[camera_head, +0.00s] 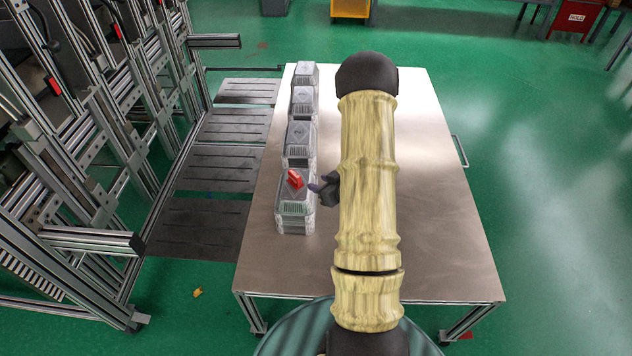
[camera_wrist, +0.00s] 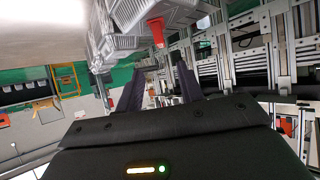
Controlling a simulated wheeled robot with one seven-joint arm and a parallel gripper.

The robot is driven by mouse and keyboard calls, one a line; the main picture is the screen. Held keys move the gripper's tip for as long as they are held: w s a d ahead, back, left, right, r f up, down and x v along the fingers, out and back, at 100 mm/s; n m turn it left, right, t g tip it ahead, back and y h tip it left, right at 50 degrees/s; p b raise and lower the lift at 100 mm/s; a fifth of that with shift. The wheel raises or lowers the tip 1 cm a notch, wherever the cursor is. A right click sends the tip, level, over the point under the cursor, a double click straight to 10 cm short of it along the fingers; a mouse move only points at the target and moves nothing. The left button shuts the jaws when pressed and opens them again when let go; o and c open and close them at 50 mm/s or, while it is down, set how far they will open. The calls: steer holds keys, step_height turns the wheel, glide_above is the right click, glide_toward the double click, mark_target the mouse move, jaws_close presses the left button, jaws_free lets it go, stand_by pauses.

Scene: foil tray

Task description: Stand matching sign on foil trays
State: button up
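Several stacks of silvery foil trays stand in a row along the left side of the metal table (camera_head: 425,215). A small red sign (camera_head: 294,178) is on top of the nearest foil tray stack (camera_head: 296,208) and looks upright; its lettering is too small to read. The sign also shows in the wrist view (camera_wrist: 156,31), beside the foil trays (camera_wrist: 118,44). My gripper (camera_head: 318,187) is just right of the nearest stack, apart from the sign. In the wrist view its two dark fingers (camera_wrist: 158,80) are spread with nothing between them. My arm hides part of the table.
More foil tray stacks (camera_head: 299,143) run toward the far end. Metal racking (camera_head: 130,130) and dark floor plates (camera_head: 212,168) lie left of the table. The right part of the tabletop looks bare. A red bin (camera_head: 575,20) and a yellow cart (camera_head: 350,8) stand far off.

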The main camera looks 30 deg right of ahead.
stand_by(0.5)
steer(key=s+a+r+m+g+h, duration=0.1)
steer(key=a+r+g+h, duration=0.25)
steer(key=a+r, duration=0.4)
steer(key=s+a+r+g, duration=0.2)
steer(key=s+a+r, duration=0.1)
steer(key=s+a, duration=0.3)
steer(key=s+a+r+m+g+y, duration=0.1)
steer(key=s+a+r+g, duration=0.2)
steer(key=s+a, duration=0.3)
steer(key=shift+s+a+r+g, duration=0.3)
steer(key=shift+s+r, duration=0.25)
steer(key=shift+s, duration=0.55)
steer(key=shift+d+r+y, duration=0.1)
steer(key=shift+y, duration=0.15)
steer(key=w+p+v, duration=0.2)
steer(key=p+v, duration=0.6)
steer(key=shift+r, duration=0.25)
